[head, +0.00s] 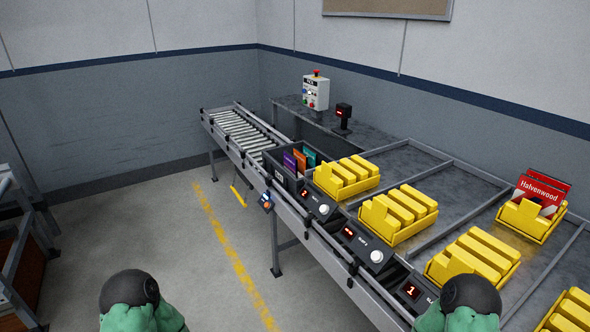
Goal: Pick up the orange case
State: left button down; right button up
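The orange case (299,160) stands upright in a dark grey tote (287,183) on the conveyor, in the middle of the head view. It is between a purple case (289,163) on its left and a teal case (309,156) on its right. Its lower part is hidden by the tote wall. Only green and black parts of my two arms show at the bottom edge, far from the tote. Neither gripper is in view.
A roller conveyor (244,133) runs back left from the tote. Yellow bins (346,178) stand on the grey bench to the right, one with red Halvenwood cases (541,190). A control box (316,93) and small scanner (343,117) stand behind.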

aim_at(302, 159)
jog(key=i+j, duration=0.25)
jog(key=i, duration=0.2)
jog(key=i+j+u, duration=0.1)
jog(key=i+j, duration=0.15)
jog(key=i, duration=0.25)
